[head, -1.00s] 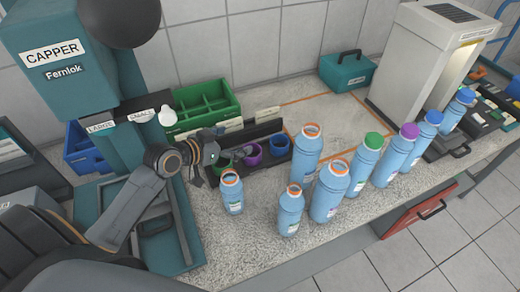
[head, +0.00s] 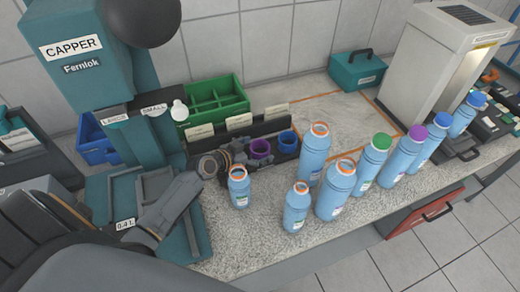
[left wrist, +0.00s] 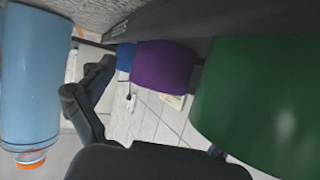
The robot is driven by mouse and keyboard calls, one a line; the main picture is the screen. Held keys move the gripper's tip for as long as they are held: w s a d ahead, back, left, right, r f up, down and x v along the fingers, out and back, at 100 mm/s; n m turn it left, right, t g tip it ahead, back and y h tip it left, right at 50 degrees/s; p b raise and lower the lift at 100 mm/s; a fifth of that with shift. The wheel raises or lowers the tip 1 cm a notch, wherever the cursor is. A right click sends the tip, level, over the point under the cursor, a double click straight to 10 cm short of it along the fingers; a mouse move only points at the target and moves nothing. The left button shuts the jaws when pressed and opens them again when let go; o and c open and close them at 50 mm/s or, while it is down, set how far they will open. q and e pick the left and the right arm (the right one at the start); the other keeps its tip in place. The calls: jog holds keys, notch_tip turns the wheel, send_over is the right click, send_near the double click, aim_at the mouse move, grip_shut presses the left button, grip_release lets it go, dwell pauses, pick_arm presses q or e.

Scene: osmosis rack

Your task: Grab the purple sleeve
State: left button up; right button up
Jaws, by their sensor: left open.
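The purple sleeve (head: 261,149) is a short ring in a dark rack, between a blue sleeve (head: 287,141) on its right and my gripper on its left. My left gripper (head: 240,154) is open, low at the rack, close to the left side of the purple sleeve. Whether it touches the sleeve, I cannot tell. In the left wrist view, the purple sleeve (left wrist: 163,67) shows between the blue sleeve (left wrist: 125,56) and a large green sleeve (left wrist: 255,100). The green one is hidden behind my gripper in the head view. My right gripper is out of view.
A small blue bottle with an orange rim (head: 239,188) stands just in front of my left gripper. Several taller bottles stand to the right. A green bin (head: 215,103) is behind the rack, and the teal capper (head: 75,60) is at left.

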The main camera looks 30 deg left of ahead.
pick_arm(q)
jog(key=shift+x, duration=0.8)
jog(key=c, duration=0.8)
